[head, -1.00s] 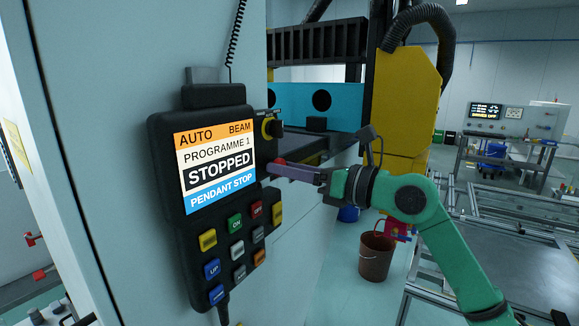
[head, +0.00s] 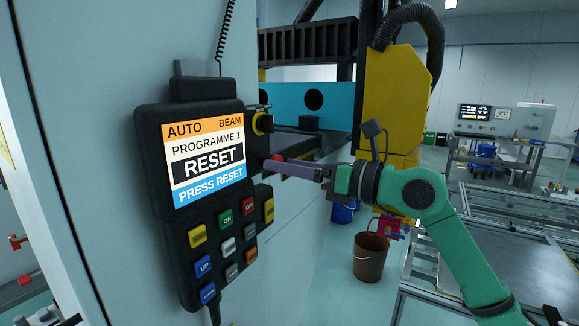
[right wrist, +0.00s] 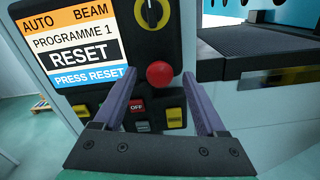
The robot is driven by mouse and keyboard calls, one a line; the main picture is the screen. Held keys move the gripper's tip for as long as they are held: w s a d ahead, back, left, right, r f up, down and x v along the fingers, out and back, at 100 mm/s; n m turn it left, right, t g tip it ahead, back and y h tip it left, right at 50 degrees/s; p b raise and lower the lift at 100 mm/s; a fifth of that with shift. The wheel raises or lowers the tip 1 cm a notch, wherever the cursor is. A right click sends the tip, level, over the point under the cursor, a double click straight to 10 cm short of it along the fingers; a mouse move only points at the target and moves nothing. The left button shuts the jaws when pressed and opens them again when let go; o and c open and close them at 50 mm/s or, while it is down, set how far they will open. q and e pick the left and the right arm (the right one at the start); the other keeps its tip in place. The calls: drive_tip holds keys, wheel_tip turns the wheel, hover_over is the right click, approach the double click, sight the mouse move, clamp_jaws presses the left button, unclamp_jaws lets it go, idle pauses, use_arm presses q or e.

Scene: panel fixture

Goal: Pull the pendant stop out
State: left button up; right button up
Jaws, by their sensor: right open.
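The pendant (head: 160,130) is a black control box on the pale cabinet face. Its screen (head: 204,162) reads RESET and PRESS RESET; the screen also shows in the right wrist view (right wrist: 70,45). The pendant stop is a red round button (right wrist: 160,74) on the pendant's right side, and a bit of its red shows in the head view (head: 279,158). My right gripper (right wrist: 163,85) is open, with one purple finger on each side of the red button and apart from it. In the head view the right gripper (head: 285,168) is beside the pendant's right edge. My left gripper is not in view.
A yellow rotary switch (right wrist: 151,13) is above the red button, and several coloured keys (head: 227,219) are below the screen. A brown bucket (head: 370,257) stands on the floor. A metal frame table (head: 480,250) is at right.

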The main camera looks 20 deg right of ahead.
drive_tip(key=b+v, duration=0.9)
drive_tip(key=v, duration=0.5)
drive_tip(key=shift+s, duration=0.25)
drive_tip(key=shift+d, duration=0.2)
